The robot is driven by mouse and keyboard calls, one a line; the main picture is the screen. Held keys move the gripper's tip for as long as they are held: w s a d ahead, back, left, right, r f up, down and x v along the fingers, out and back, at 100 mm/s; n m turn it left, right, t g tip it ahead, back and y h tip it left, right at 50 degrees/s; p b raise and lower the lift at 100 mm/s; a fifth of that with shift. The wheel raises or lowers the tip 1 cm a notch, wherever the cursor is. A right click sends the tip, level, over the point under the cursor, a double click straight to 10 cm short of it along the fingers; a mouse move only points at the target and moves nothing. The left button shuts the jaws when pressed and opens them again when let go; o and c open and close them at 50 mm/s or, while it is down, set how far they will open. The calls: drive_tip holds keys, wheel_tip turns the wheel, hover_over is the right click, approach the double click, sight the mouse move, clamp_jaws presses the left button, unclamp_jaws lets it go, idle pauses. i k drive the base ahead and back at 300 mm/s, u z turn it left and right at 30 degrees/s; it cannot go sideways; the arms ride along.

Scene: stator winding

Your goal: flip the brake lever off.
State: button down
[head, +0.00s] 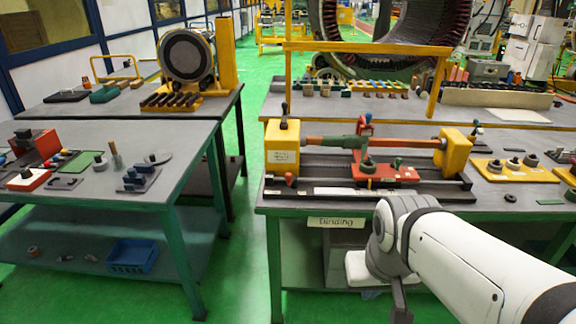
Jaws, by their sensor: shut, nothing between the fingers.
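A machine with two yellow end blocks and a long bar stands on the bench at the centre right. An upright dark lever with a black knob (284,111) is on top of its left yellow block (282,146). A shorter dark lever (475,128) tilts beside the right yellow block (454,151). No label shows which one is the brake lever. My gripper (400,312) hangs shut and empty below my wrist, in front of the bench edge and apart from the levers; its tip is near the picture's bottom edge.
A yellow frame (355,48) rises behind the machine. Yellow plates with small parts (514,168) lie at the right. Another bench (110,203) is at the left, with green floor (238,240) between.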

sight(293, 181)
drive_tip(key=z, duration=0.15)
drive_tip(key=i, duration=0.9)
drive_tip(key=u, duration=0.05)
